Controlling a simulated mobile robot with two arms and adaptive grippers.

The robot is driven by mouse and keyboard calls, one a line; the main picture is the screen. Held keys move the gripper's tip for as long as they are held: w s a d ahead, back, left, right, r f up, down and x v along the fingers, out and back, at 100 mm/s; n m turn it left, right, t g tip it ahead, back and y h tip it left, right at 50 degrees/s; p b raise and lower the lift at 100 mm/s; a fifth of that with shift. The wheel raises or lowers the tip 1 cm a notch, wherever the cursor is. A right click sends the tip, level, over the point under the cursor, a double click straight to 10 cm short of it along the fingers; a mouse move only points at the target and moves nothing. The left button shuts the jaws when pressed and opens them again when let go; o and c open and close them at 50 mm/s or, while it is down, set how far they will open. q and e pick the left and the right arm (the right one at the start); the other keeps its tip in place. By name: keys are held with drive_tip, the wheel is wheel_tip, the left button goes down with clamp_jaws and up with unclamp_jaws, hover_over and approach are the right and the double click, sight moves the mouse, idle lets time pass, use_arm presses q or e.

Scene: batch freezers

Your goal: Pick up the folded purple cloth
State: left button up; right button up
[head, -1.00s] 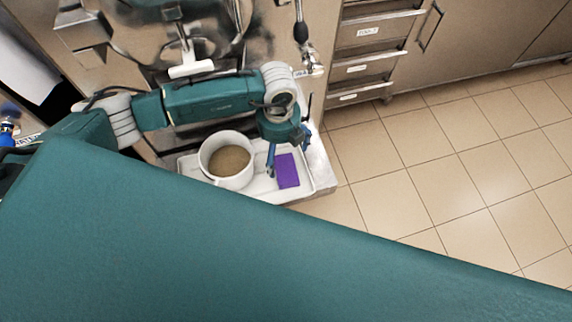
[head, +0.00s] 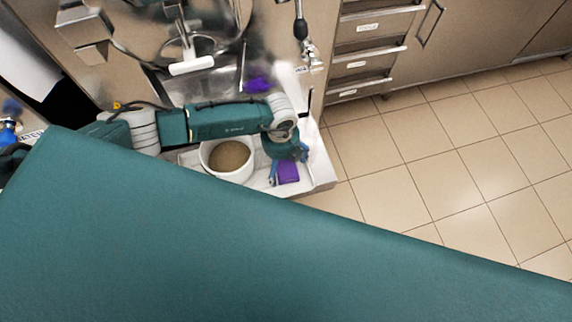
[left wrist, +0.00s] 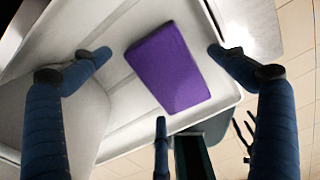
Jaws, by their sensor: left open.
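The folded purple cloth (head: 289,174) lies flat in a shallow white tray (head: 259,183), at the tray's right side in the head view. My left gripper (head: 288,166) is over it, fingers pointing down, and hides part of it. In the left wrist view the whole cloth (left wrist: 168,67) shows as a rectangle between the spread fingertips of my left gripper (left wrist: 158,54). The gripper is open, with a gap between each fingertip and the cloth.
A white tub (head: 240,177) with brown contents stands in the tray just left of the cloth. A shiny metal machine front (head: 215,75) rises behind, with a purple patch that looks like a reflection. Drawers (head: 362,67) stand behind right; the tiled floor (head: 440,165) is clear.

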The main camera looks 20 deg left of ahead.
sight(281, 164)
use_arm(q)
drive_tip(key=shift+c, duration=0.5)
drive_tip(key=c, duration=1.2)
drive_tip(key=shift+o, duration=0.2)
drive_tip(key=shift+r, duration=0.15)
wheel_tip(281, 164, up, 20)
drive_tip(key=shift+b, duration=0.4)
drive_tip(key=shift+o, duration=1.2)
drive_tip(key=shift+c, duration=0.5)
